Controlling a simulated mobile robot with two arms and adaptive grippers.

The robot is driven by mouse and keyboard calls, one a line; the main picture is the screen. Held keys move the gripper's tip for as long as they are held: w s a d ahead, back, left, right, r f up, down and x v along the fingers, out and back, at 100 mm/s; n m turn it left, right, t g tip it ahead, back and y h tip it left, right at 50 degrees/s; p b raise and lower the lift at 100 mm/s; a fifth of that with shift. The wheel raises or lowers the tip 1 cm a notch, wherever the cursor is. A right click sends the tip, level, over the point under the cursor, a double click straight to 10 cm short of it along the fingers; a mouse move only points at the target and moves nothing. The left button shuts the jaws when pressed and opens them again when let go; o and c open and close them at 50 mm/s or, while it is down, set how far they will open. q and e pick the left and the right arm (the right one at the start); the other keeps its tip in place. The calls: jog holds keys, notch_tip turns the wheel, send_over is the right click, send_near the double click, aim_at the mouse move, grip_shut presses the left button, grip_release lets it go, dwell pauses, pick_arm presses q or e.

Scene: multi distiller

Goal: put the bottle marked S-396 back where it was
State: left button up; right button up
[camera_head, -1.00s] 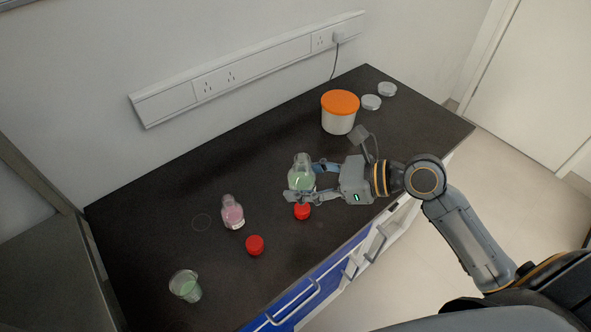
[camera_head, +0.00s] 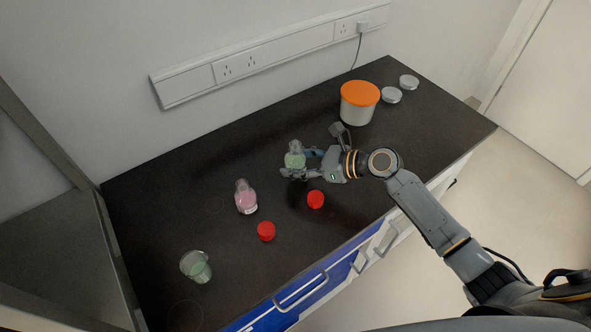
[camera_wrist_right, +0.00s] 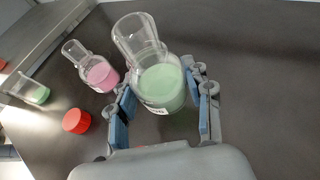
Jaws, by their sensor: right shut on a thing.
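My right gripper (camera_head: 297,163) is shut on a clear glass bottle (camera_head: 294,159) with green liquid, over the dark bench top. In the right wrist view the gripper (camera_wrist_right: 163,107) has its blue-padded fingers on either side of the bottle (camera_wrist_right: 160,85). The bottle is open at the neck, and its white label is partly cut off, so I cannot read all of it. A similar bottle with pink liquid (camera_head: 246,199) stands to the left; it also shows in the wrist view (camera_wrist_right: 101,75). My left gripper is not in view.
Two red caps (camera_head: 316,199) (camera_head: 266,231) lie on the bench (camera_head: 150,200). A beaker with green liquid (camera_head: 197,268) stands front left. A white tub with an orange lid (camera_head: 359,96) and two silver lids (camera_head: 391,95) (camera_head: 409,82) are at back right. A faint ring (camera_head: 185,315) marks the bench.

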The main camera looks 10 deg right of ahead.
jog(key=shift+w+f, duration=0.3)
jog(key=shift+w, duration=0.05)
jog(key=shift+f, duration=1.55)
jog(key=shift+f, duration=0.1)
jog(key=o, duration=1.3)
jog(key=shift+f, duration=0.1)
jog(key=shift+r, duration=0.25)
jog(key=b+v, duration=0.1)
jog(key=v, duration=0.9)
jog(key=shift+s+d, duration=0.25)
jog(key=shift+s+d+r, duration=0.3)
jog(key=shift+s+d, duration=0.05)
jog(key=shift+d, duration=0.15)
